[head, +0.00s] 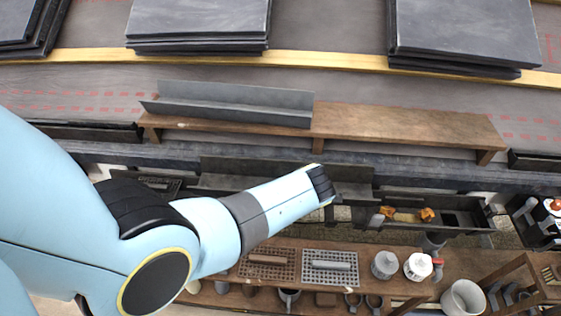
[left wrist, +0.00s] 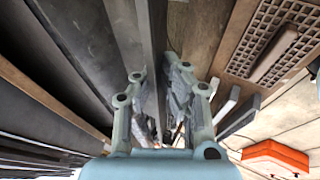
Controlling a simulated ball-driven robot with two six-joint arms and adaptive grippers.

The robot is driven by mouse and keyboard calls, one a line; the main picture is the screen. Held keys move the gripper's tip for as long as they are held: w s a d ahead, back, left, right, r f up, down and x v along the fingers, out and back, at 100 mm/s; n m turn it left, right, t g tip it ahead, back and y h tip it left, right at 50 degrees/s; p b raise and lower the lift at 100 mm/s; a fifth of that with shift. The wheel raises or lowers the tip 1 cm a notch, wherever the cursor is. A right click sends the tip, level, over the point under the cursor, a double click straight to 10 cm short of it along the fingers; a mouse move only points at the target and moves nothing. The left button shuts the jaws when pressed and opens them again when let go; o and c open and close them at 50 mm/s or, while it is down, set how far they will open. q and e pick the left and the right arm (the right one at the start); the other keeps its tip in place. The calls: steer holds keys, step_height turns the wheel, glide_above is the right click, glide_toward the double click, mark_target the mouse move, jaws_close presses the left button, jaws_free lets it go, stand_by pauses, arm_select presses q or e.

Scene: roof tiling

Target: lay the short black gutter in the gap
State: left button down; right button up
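The short black gutter (head: 352,182) shows in the head view on both sides of my left forearm, in front of the eaves edge. The middle of it is hidden by my arm. The black gutter run shows to the left (head: 155,183) and to the right (head: 462,216); the gap between them is largely covered by the arm and short gutter. In the left wrist view my left gripper (left wrist: 155,112) has its fingers on either side of the gutter's thin wall (left wrist: 151,45) and appears shut on it. My right gripper is in neither view.
A grey metal angle (head: 235,103) lies on a wooden plank (head: 410,130) above the eaves. Slate stacks (head: 200,20) stand higher up. Below, a wooden shelf holds perforated trays (head: 330,266) and white pots (head: 418,266). Orange-brown clumps (head: 427,214) lie in the right gutter.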

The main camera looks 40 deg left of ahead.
arm_select(q)
step_height(320, 180, down, 10)
steer(key=b, duration=0.8)
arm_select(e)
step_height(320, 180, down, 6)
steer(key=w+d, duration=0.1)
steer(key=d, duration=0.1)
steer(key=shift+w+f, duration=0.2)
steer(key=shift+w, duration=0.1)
arm_select(q)
steer(key=shift+r, duration=0.15)
steer(key=shift+r, duration=0.1)
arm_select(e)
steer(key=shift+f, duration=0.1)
arm_select(q)
steer(key=shift+b, duration=0.45)
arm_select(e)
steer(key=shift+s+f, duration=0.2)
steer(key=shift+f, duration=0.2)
arm_select(q)
steer(key=shift+w, duration=0.1)
